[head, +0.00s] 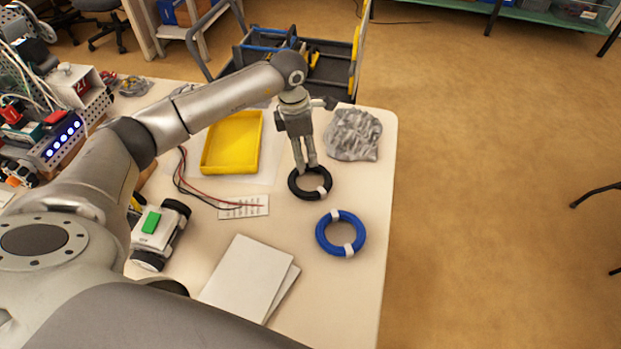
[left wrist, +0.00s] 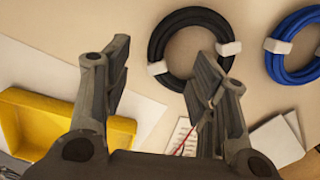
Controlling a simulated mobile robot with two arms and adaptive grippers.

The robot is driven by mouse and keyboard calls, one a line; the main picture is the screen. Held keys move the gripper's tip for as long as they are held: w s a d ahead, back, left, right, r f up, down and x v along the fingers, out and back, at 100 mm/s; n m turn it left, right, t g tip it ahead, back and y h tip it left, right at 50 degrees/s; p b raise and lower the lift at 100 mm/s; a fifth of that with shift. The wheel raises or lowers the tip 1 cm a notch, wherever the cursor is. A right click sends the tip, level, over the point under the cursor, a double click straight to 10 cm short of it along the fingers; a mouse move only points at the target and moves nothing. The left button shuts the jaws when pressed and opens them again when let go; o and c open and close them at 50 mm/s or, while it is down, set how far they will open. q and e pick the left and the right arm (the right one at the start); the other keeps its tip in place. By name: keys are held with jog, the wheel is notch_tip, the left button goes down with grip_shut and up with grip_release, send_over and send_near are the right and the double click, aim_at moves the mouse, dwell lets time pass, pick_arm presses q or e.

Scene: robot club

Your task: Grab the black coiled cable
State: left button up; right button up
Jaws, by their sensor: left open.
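The black coiled cable (head: 325,190) lies flat on the table, with white ties around it. In the left wrist view the black coil (left wrist: 157,48) shows at the upper middle, beyond the fingertips. My left gripper (head: 309,168) points down over the far-left part of the coil, with its fingers apart and nothing between them. It also shows in the left wrist view (left wrist: 163,68), where the right finger overlaps the coil's lower edge. I cannot tell whether the fingers touch the cable. My right gripper is not in view.
A blue coiled cable (head: 320,233) lies close by, nearer me. A yellow tray (head: 205,160), a crumpled grey bag (head: 352,135), red and black wires (head: 190,187), white sheets (head: 243,277) and a small wheeled robot (head: 152,228) surround it. The table's right edge is near.

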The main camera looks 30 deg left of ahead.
aim_at(307, 165)
pick_arm(q)
jog(key=f, duration=0.3)
jog(key=f+p, duration=0.1)
jog(key=f, duration=0.1)
jog(key=shift+w+d, duration=0.25)
jog(key=c, duration=1.1)
jog(key=shift+c, duration=0.3)
jog(key=shift+r, duration=0.2)
